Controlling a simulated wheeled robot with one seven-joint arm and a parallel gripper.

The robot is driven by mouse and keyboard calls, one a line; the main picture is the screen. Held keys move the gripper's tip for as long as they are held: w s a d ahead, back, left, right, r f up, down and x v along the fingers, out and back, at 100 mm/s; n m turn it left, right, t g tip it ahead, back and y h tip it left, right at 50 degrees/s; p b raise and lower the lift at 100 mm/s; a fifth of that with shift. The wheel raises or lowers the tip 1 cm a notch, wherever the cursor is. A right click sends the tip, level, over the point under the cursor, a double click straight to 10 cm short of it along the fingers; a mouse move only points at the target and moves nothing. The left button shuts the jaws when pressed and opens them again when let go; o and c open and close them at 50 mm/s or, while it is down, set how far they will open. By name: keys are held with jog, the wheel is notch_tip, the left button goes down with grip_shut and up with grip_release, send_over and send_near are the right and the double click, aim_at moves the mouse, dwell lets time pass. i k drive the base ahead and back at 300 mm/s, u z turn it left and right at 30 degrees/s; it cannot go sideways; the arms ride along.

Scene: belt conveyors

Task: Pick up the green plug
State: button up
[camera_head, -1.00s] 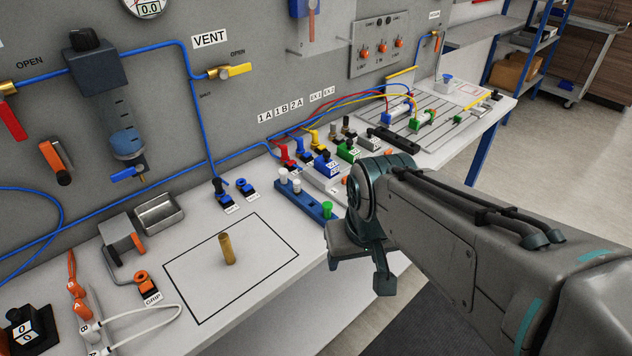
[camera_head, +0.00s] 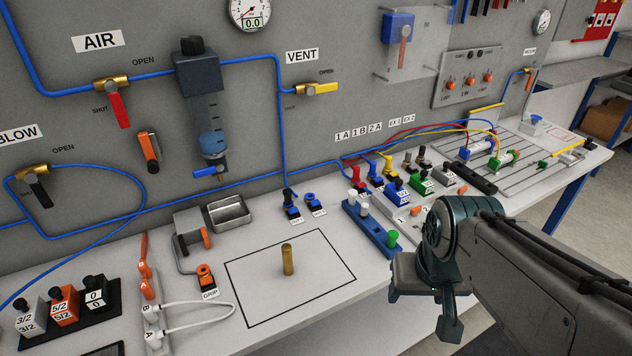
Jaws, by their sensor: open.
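The green plug (camera_head: 393,238) stands upright at the near end of a blue rack (camera_head: 372,229) on the bench. Two white plugs (camera_head: 358,203) stand in the same rack toward its far end. My gripper (camera_head: 430,305) hangs at the bench's front edge, to the right of and nearer than the green plug. It is open and apart from the plug. Its fingers are partly hidden by its own body, and I see nothing held in it.
A brass cylinder (camera_head: 288,260) stands inside a black-outlined rectangle on the bench. Several coloured valve blocks with knobs (camera_head: 397,191) sit behind the rack. Blue tubing runs along the grey panel (camera_head: 255,120). A metal tray (camera_head: 229,214) lies at the left.

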aim_at(392, 235)
jog(key=u, duration=0.05)
jog(key=k, duration=0.5)
jog(key=z, duration=1.3)
jog(key=i, duration=1.15)
jog(key=u, duration=2.25)
